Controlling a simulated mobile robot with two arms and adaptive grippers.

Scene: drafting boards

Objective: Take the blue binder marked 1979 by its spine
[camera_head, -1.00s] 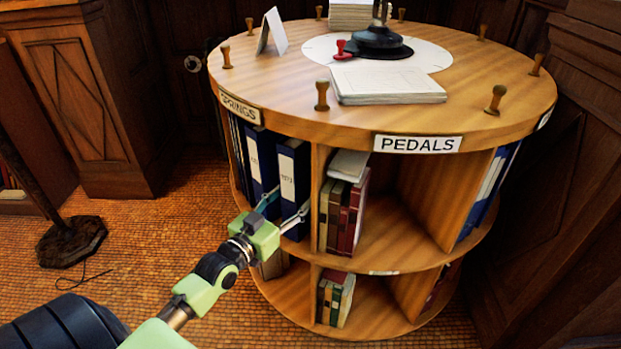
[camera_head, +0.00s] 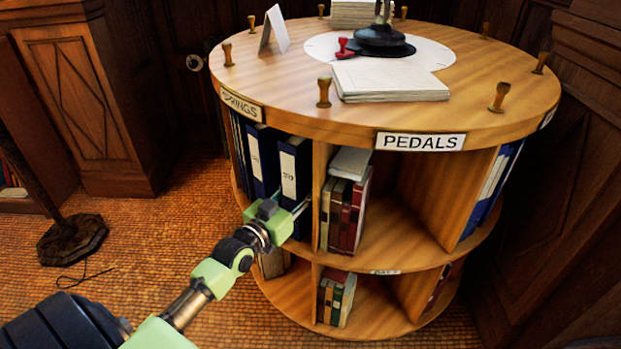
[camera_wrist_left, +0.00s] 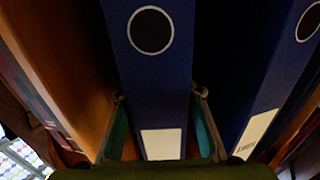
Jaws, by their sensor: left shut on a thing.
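A blue binder (camera_head: 296,165) with a white spine label stands upright in the SPRINGS bay, beside the wooden divider. Its year is too small to read. My left gripper (camera_head: 291,200) has one finger on each side of its lower spine and is shut on it. In the left wrist view this blue binder (camera_wrist_left: 160,85) stands between the fingers, with a round finger hole above and a pale label partly hidden below. A second blue binder (camera_head: 263,160) stands beside it and also shows in the wrist view (camera_wrist_left: 270,90), its label unreadable. My right gripper is not in view.
The round wooden cabinet (camera_head: 440,110) carries papers (camera_head: 390,82), a folded card (camera_head: 273,30) and several pegs on top. Books (camera_head: 345,210) stand just right of the divider. The floor in front is clear; a dark stand base (camera_head: 72,240) is at left.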

